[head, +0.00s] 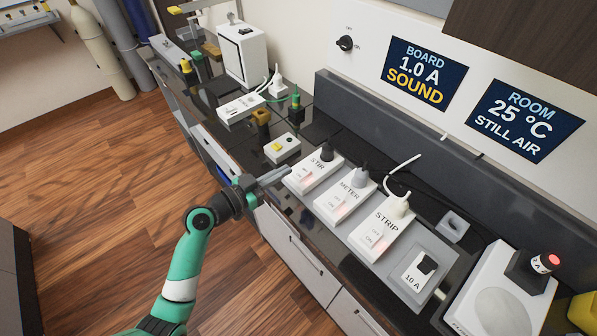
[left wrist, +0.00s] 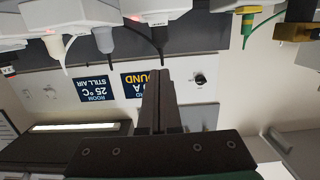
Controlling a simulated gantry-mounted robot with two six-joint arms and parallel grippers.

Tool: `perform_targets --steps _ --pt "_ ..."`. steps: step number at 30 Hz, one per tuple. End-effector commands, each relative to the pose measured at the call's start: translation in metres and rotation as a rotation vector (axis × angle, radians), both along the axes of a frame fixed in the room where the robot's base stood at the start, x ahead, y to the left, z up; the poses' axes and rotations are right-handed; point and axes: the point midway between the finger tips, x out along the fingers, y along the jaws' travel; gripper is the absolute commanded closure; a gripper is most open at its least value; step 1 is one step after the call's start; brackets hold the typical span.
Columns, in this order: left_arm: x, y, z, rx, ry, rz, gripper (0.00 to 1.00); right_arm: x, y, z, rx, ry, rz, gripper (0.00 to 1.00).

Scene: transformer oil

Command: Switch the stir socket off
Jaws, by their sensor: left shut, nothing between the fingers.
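In the left wrist view, which is upside down, the shut fingers (left wrist: 158,100) point up toward the black plug (left wrist: 158,38) and a white socket block above. My right gripper is not in view.
A 10 A switch (head: 418,270) lies beyond.

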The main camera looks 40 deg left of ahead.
Motion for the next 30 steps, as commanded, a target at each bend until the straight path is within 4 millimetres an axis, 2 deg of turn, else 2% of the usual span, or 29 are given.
perform_targets --steps 3,8,10,15,27,30 --pt "0.027 -0.003 -0.004 0.001 0.0 -0.004 1.0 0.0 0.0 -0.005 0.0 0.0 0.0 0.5" --pt "0.059 -0.005 -0.011 0.0 0.001 -0.004 1.0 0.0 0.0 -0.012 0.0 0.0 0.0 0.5" --pt "0.058 -0.004 -0.029 -0.002 0.003 -0.001 1.0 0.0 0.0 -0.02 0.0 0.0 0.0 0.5" --pt "0.06 -0.004 -0.045 -0.002 0.001 -0.001 1.0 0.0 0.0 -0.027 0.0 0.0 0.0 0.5" --pt "0.06 -0.005 -0.046 0.0 0.001 -0.001 1.0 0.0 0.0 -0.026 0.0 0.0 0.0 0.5" --pt "0.061 -0.01 -0.044 0.0 0.011 -0.001 1.0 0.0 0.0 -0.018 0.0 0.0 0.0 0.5"
